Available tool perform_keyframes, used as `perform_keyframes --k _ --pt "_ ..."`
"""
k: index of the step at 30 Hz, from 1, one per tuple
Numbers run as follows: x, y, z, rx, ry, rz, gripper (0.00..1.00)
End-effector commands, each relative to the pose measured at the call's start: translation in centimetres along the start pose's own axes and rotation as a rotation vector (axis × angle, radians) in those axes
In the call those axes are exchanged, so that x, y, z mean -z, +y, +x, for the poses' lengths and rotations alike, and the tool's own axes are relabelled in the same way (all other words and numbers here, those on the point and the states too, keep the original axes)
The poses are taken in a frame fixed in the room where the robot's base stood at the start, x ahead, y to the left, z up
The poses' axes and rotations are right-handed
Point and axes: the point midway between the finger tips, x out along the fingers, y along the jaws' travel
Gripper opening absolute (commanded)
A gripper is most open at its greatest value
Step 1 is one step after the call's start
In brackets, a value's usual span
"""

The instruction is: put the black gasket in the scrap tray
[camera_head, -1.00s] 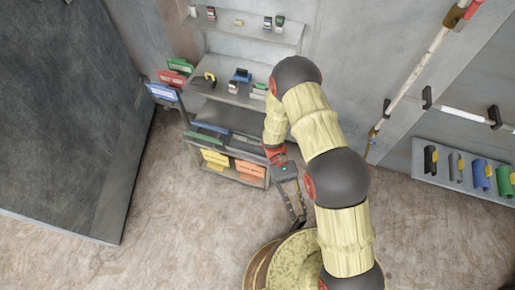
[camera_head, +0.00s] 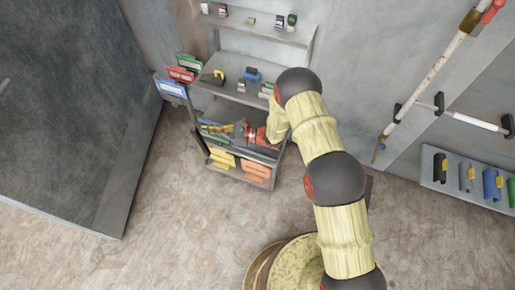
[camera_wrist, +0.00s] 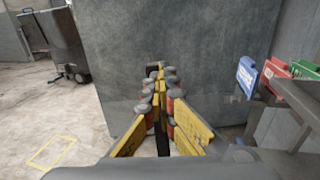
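My gripper (camera_head: 213,128) points left across the shelf unit's lower level. In the wrist view its two yellow fingers (camera_wrist: 160,80) come together near their tips. A dark strip (camera_head: 202,146), which looks like the black gasket, hangs at the fingertips, outside the shelf's left side. Dark material also shows between the fingertips in the wrist view (camera_wrist: 152,71). The fingers hide most of it there. I cannot tell which container is the scrap tray; yellow bins (camera_head: 222,157) and orange bins (camera_head: 256,171) stand low in the unit.
Blue (camera_head: 172,88), red (camera_head: 181,74) and green (camera_head: 190,62) signs stick out at the unit's upper left. Small items lie on the upper shelves. A large grey panel (camera_head: 70,110) stands at left. Floor (camera_head: 180,200) between it and the unit is clear.

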Motion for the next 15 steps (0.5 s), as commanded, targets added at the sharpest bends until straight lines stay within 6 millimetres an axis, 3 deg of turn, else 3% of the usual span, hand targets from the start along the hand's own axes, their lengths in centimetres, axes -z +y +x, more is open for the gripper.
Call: perform_keyframes --k 3,6,10,15 --pt "0.4 -6.2 -0.2 0.215 -0.001 0.000 0.00" --pt "0.7 -10.5 -1.2 0.372 -0.001 0.002 0.00" --pt "1.1 -14.3 -2.7 0.520 -0.001 0.002 0.00" --pt "1.4 -16.6 -3.9 0.611 0.000 0.002 0.00"
